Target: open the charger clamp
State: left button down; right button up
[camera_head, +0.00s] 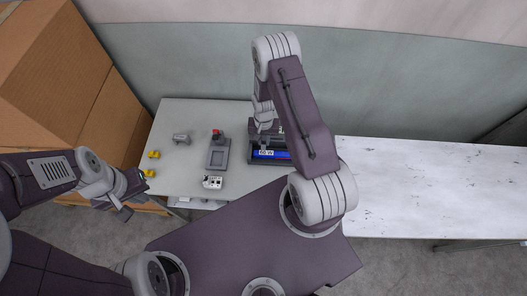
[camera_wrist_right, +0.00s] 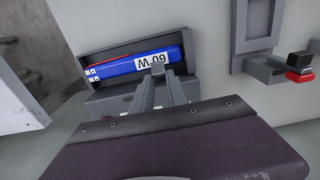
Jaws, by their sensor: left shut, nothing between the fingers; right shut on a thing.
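The charger (camera_head: 285,146) is a dark grey open tray at the right end of the grey table, and it shows large in the right wrist view (camera_wrist_right: 110,103). My right gripper (camera_wrist_right: 160,78) is shut on a small grey block at the charger's front edge, beside the label. This block appears to be the charger clamp (camera_wrist_right: 158,68); the fingers partly hide it. In the head view my right gripper (camera_head: 266,135) is over the charger. My left gripper (camera_head: 124,212) is shut and empty, off the table's front left corner.
A grey fixture (camera_head: 218,154) with a red-tipped clamp (camera_head: 216,134) stands left of the charger. A white block with dark holes (camera_head: 212,182), yellow pieces (camera_head: 152,155) and a small grey part (camera_head: 181,138) lie around it. Cardboard boxes (camera_head: 70,90) stand at left. The white table (camera_head: 430,190) is clear.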

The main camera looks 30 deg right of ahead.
jog(key=shift+w, duration=0.1)
jog(key=shift+w+d+r, duration=0.15)
jog(key=shift+w+d, duration=0.1)
jog(key=shift+w, duration=0.1)
jog(key=shift+w+d+b, duration=0.25)
jog(key=shift+w+b, duration=0.1)
jog(key=shift+w, duration=0.1)
jog(key=shift+w+d, duration=0.25)
jog(key=shift+w, duration=0.05)
grip_shut()
jog(key=shift+w+d+b, duration=0.2)
jog(key=shift+w+b, duration=0.15)
jog(key=shift+b, duration=0.1)
jog(key=shift+o, duration=2.4)
grip_release()
